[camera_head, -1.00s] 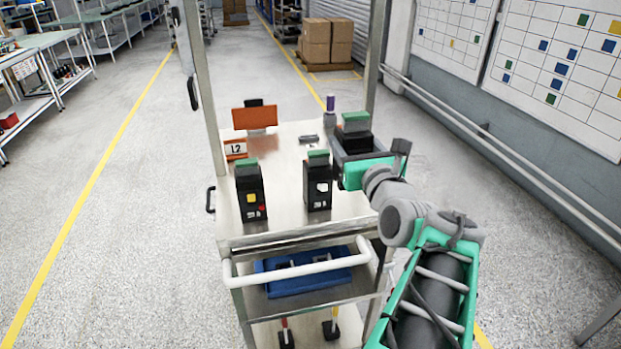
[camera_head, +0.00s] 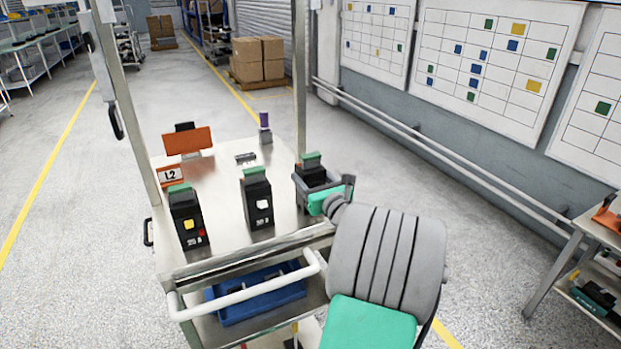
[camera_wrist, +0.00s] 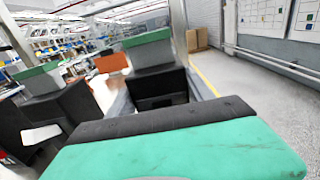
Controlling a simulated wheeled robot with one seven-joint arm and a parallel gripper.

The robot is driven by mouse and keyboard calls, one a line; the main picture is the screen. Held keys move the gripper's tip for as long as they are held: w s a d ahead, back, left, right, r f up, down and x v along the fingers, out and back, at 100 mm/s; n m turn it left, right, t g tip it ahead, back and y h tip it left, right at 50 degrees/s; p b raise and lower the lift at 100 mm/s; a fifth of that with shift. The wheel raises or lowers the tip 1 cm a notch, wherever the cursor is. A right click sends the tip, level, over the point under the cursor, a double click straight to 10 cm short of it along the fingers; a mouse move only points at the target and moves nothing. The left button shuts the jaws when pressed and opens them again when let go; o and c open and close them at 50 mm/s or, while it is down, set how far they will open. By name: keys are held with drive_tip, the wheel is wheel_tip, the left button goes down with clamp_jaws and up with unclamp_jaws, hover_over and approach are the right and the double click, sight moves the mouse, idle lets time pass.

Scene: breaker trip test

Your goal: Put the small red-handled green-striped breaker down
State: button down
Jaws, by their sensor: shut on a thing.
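A black breaker with a green top (camera_head: 311,168) is in my gripper (camera_head: 322,188) at the right edge of the cart's metal top. It is upright, and my gripper is shut around its sides. I cannot tell whether its base touches the cart top. The wrist view also shows the held breaker (camera_wrist: 155,62) just ahead of my green palm. No red handle shows on it. A second green-topped breaker (camera_head: 257,203), with a white front patch, stands to its left. A third (camera_head: 187,218), with yellow and red front parts, stands farther left.
The cart top (camera_head: 222,207) has bare room behind the standing breakers. An orange plate on a stand (camera_head: 187,141), an L2 sign (camera_head: 170,175) and a purple-topped piece (camera_head: 264,125) are at the back. A cart post (camera_head: 300,80) rises behind the held breaker.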

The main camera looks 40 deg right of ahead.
drive_tip(key=shift+r, duration=0.2)
drive_tip(key=shift+f, duration=0.15)
drive_tip(key=shift+c, duration=2)
unclamp_jaws()
drive_tip(key=b+v, duration=0.1)
drive_tip(key=v, duration=1.1)
drive_tip(key=shift+a, duration=0.1)
